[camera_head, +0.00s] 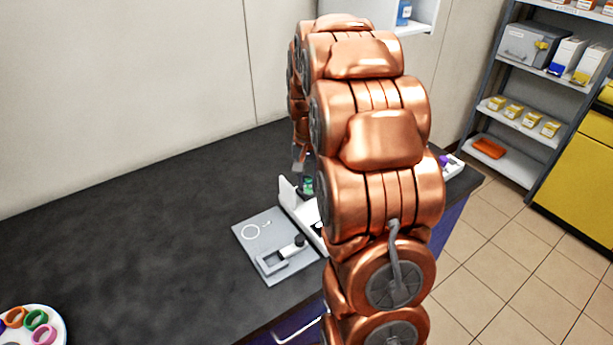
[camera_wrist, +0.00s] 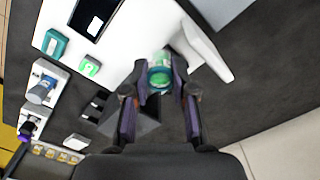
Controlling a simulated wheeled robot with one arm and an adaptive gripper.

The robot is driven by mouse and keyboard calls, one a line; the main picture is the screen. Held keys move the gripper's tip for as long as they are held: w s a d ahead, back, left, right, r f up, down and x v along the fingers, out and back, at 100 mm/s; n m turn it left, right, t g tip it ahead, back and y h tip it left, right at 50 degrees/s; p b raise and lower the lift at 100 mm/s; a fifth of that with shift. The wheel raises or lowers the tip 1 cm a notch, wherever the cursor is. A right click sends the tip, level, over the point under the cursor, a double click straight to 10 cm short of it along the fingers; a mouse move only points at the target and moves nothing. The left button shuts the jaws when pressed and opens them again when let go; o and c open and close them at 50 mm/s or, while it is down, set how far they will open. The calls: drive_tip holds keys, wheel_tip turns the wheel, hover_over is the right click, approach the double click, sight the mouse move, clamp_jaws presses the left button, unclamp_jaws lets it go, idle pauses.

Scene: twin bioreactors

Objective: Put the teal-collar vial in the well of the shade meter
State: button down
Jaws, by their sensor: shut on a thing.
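My gripper (camera_wrist: 157,88) is shut on the teal-collar vial (camera_wrist: 160,68). In the wrist view the vial's green-teal top shows between the two fingertips, and its lower part is hidden. A white device with a dark screen, which looks like the shade meter (camera_wrist: 130,40), lies just beyond the fingertips. The vial overlaps its white body beside an upright white panel (camera_wrist: 205,50). I cannot tell whether the vial is in a well or above it. In the head view the vial (camera_head: 308,184) shows by the white panel (camera_head: 287,193), and my copper arm hides much of the device.
A grey plate with a ring mark and a dark-knobbed fitting (camera_head: 258,229) lies beside the device. A teal box (camera_wrist: 53,45) and a white holder with a grey cylinder (camera_wrist: 45,85) are nearby. A dish of coloured rings (camera_head: 35,325) is at front left. The dark bench (camera_head: 150,220) is clear at left.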

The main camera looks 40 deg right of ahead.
sight(307, 179)
drive_tip(key=shift+w+d+f+p, duration=0.1)
drive_tip(key=shift+w+d+p, duration=0.15)
drive_tip(key=shift+w+d, duration=0.45)
drive_tip(key=shift+w+d+f+p, duration=0.1)
drive_tip(key=shift+w+d+p, duration=0.2)
drive_tip(key=shift+w, duration=0.6)
drive_tip(key=shift+f+p, duration=0.95)
drive_tip(key=shift+f, duration=0.8)
drive_tip(key=shift+f, duration=0.1)
drive_tip(key=shift+f+b, duration=0.15)
drive_tip(key=shift+b, duration=0.15)
drive_tip(key=c, duration=0.9)
unclamp_jaws()
drive_tip(key=shift+d, duration=0.1)
drive_tip(key=shift+c, duration=0.2)
drive_tip(key=shift+r, duration=0.2)
wheel_tip(307, 179, up, 12)
drive_tip(key=b, duration=0.3)
drive_tip(key=shift+b, duration=0.35)
